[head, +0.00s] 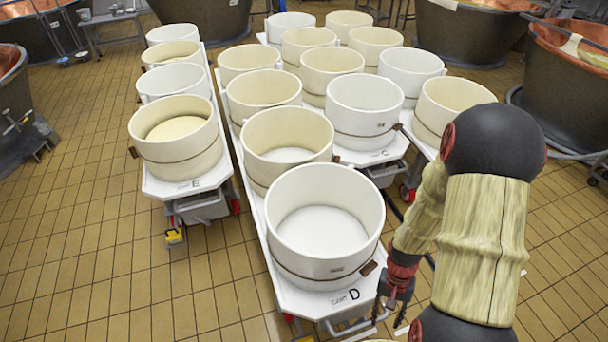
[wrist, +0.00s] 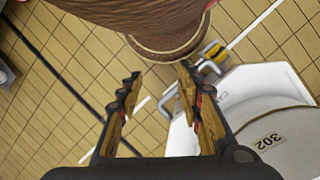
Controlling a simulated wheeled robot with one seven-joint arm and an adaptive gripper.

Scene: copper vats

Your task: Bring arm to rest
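My arm shows on the right of the head view, bent, with pale wood-like links and dark joints. My gripper (head: 394,308) hangs low beside the front right corner of cart D (head: 320,302), partly hidden by the cart edge and my arm. The front white vat (head: 325,225) on cart D stands to the left of my gripper; a white vat labelled 302 (wrist: 270,142) shows at the right of the wrist view.
Cart E (head: 187,188) stands left of cart D and cart C (head: 372,155) behind it to the right, both bearing vats. Large copper-lined vats (head: 470,35) stand at the back and right edge. Tiled floor (head: 75,230) is free on the left.

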